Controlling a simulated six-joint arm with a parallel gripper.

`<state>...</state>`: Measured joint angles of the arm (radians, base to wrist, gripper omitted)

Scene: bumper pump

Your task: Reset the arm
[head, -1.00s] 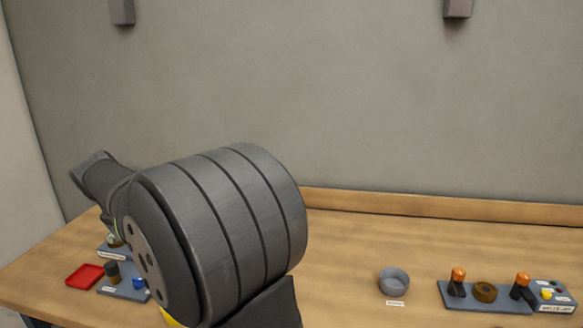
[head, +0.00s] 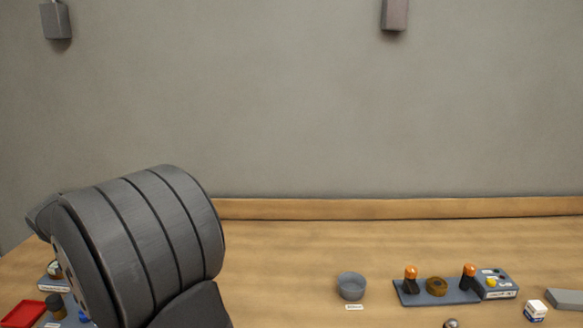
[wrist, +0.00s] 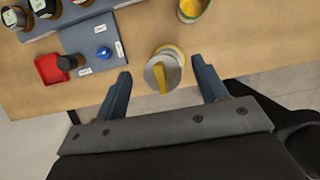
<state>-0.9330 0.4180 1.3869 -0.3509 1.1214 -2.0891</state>
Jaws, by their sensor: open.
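My gripper (wrist: 162,87) shows in the wrist view with its two blue-grey fingers spread wide apart. Nothing is clamped between them. A grey and yellow round object (wrist: 162,72) stands on the table beyond the fingertips, in line with the gap. I cannot tell its height from the fingers. In the head view my dark arm fills the lower left and hides the gripper.
A red tray (wrist: 51,69), a dark knob (wrist: 67,63) and a blue button (wrist: 103,53) lie left of the gripper. Bare wood lies between.

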